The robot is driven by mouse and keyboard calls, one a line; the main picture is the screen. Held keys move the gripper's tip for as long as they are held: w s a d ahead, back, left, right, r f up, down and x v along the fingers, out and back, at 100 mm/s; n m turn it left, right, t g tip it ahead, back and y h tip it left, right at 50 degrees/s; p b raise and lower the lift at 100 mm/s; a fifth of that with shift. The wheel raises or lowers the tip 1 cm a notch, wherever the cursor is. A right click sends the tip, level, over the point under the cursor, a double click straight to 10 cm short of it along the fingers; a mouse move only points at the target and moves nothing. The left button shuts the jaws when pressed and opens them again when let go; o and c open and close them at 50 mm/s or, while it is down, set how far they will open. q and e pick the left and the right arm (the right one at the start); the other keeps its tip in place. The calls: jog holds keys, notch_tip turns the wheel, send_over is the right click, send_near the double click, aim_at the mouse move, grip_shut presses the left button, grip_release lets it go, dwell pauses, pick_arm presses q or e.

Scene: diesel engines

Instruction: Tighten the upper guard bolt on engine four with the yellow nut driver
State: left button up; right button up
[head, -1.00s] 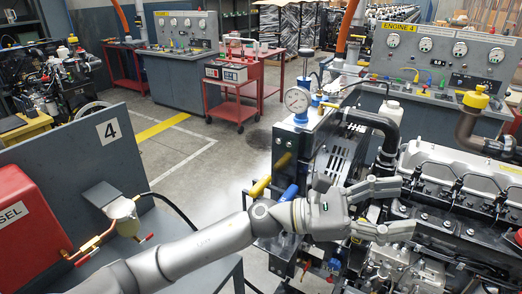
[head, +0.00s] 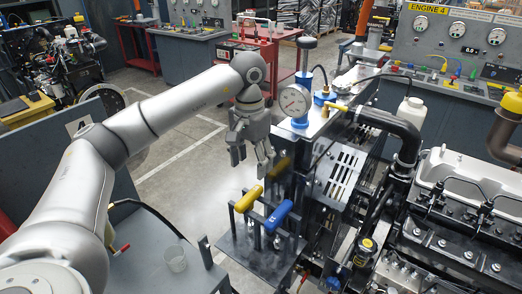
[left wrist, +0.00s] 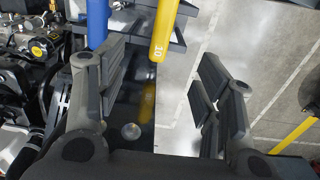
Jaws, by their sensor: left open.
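My left gripper (head: 250,160) is open and empty, pointing down just above and behind the yellow handle. In the left wrist view the yellow handle (left wrist: 163,35), marked 10, shows beyond and between the open fingers (left wrist: 157,88), apart from them. The blue handle (left wrist: 97,22) is beside the left finger. A slotted guard plate (head: 340,176) is on the engine's side. I cannot make out its upper bolt. My right gripper is not in view.
A pressure gauge (head: 295,101) rises close right of my left gripper. The black hose (head: 393,125) and engine (head: 450,235) fill the right side. Open floor lies left of the rack.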

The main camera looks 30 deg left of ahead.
aim_at(249, 195)
pick_arm(q)
jog(key=shift+s+a+f+b, duration=0.1)
jog(key=shift+s+f+b, duration=0.6)
jog(key=shift+s+b, duration=0.15)
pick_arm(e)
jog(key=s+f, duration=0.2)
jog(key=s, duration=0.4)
pick_arm(q)
jog(key=f, duration=0.1)
jog(key=f+b, duration=0.2)
jog(key=shift+w+f, duration=0.25)
jog(key=shift+f, duration=0.1)
jog(key=shift+f+b, duration=0.35)
jog(key=shift+f, duration=0.05)
jog(key=shift+f+b, duration=1.65)
jog(key=shift+f, duration=0.55)
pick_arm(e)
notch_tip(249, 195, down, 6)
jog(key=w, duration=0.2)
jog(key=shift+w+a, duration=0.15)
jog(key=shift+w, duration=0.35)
pick_arm(q)
jog(key=shift+c, duration=0.3)
grip_shut()
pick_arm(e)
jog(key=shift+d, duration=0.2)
